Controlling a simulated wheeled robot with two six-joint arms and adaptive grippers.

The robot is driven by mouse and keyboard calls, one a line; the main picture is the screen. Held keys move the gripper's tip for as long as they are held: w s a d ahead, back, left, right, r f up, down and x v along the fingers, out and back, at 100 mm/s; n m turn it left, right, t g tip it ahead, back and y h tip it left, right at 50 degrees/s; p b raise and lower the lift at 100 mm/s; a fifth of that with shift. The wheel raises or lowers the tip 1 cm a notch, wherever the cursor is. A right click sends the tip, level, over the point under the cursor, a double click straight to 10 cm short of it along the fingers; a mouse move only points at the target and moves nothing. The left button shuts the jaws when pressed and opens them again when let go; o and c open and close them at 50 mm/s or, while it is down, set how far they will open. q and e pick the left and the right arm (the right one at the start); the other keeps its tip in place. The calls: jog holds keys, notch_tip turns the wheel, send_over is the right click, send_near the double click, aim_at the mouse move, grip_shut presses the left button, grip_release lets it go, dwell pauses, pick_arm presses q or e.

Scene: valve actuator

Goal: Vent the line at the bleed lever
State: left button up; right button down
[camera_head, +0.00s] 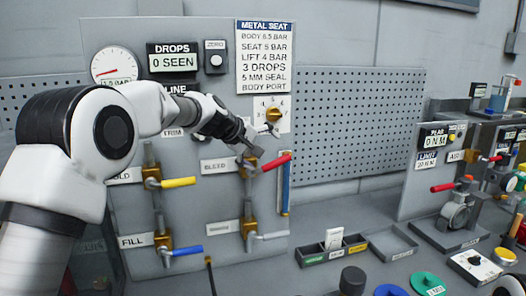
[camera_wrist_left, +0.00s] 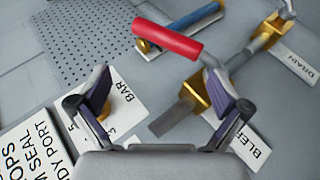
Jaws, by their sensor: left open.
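The bleed lever has a red handle (camera_head: 277,162) on a brass valve beside the BLEED label (camera_head: 215,166), pointing right and slightly up. My left gripper (camera_head: 249,150) is at this valve in the head view, just left of the red handle. In the left wrist view the red handle (camera_wrist_left: 167,38) lies beyond the open fingers of my left gripper (camera_wrist_left: 157,82). The brass bleed valve (camera_wrist_left: 195,92) shows near the right finger, which partly covers the BLEED label (camera_wrist_left: 250,146). Nothing is held. Contact with the valve cannot be told. My right gripper is out of view.
A yellow lever (camera_head: 178,182), a blue FILL lever (camera_head: 187,250) and a grey lever (camera_head: 272,236) share the panel. A brass knob (camera_head: 273,114) is above the bleed valve. The drops display (camera_head: 174,62) reads 0 SEEN. Open trays (camera_head: 332,250) stand on the bench to the right.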

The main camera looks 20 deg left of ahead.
pick_arm(q)
jog(key=v, duration=1.1)
jog(key=shift+s+r, duration=0.2)
jog(key=shift+s, duration=0.1)
jog(key=shift+a, duration=0.1)
